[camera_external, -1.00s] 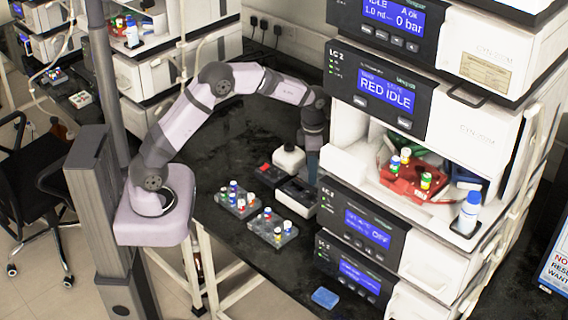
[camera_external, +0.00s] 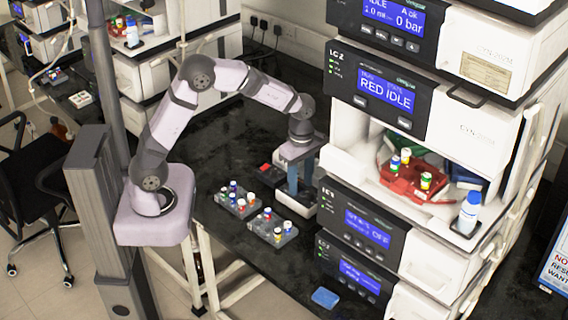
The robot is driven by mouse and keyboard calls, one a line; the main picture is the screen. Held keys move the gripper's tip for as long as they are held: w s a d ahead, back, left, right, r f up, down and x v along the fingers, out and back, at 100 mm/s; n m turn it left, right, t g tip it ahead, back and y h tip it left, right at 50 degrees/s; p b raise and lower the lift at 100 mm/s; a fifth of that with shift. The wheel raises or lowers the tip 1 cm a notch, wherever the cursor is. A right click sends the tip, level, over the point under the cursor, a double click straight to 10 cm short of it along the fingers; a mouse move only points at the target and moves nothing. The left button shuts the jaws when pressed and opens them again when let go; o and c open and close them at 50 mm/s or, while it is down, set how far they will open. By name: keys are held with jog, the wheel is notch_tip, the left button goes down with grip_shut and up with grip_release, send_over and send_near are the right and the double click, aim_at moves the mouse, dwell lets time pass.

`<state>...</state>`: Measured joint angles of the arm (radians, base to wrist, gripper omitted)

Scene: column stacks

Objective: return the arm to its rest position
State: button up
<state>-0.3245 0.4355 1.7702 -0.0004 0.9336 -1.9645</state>
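My arm bends up from its mount at the left and down to my gripper (camera_external: 300,188), which points downward over the black bench beside the instrument stack. Its two blue-grey fingers show side by side with a gap between them, and I see nothing held there. The fingers are in front of a white and dark device (camera_external: 303,205) on the bench and hide part of it. I cannot tell whether the fingertips touch it.
Two grey vial racks (camera_external: 238,203) and (camera_external: 272,229) stand on the bench left of my gripper. The instrument stack (camera_external: 385,185) rises close on the right, with a red vial tray (camera_external: 412,184) and a bottle (camera_external: 468,213). A blue block (camera_external: 325,297) lies in front.

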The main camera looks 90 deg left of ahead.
jog(key=s+d+m, duration=0.6)
jog(key=s+m, duration=0.3)
jog(key=m, duration=0.4)
jog(key=s+d+m, duration=0.7)
jog(key=s+m, duration=0.2)
jog(key=m, duration=0.4)
jog(key=shift+d+f, duration=0.25)
jog(key=shift+f, duration=0.1)
